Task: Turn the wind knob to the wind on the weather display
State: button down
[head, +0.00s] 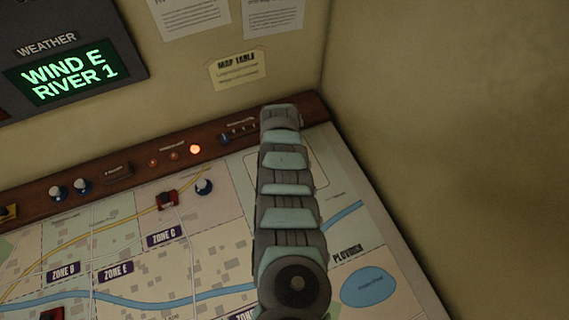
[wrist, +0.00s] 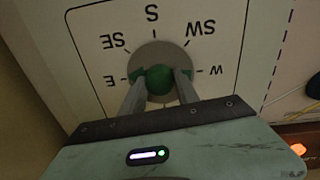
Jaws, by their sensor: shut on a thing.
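The weather display (head: 68,75) at the upper left of the head view reads WIND E and RIVER 1 in green letters. In the wrist view, the green wind knob (wrist: 159,84) sits on a round grey base (wrist: 157,52). The dial letters around it show upside down, with E at the left, SE, S and SW across the top, and W at the right. My gripper (wrist: 161,77) is shut on the knob, one finger on each side. Which letter the knob points to cannot be told. My arm hides the knob in the head view.
The map table (head: 130,262) carries a town map with red toy vehicles (head: 167,199) and a blue-and-white piece (head: 204,187). A brown rail (head: 130,172) with knobs and a lit orange lamp (head: 195,149) runs along its back. Walls stand behind and at right.

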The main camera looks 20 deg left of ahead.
jog(key=shift+n, duration=0.5)
jog(key=c, duration=0.9)
grip_release()
jog(key=shift+r, duration=0.1)
notch_tip(320, 180, up, 11)
jog(key=p, duration=0.1)
jog(key=shift+s+f, duration=0.2)
jog(key=shift+s, duration=0.05)
jog(key=shift+a, duration=0.15)
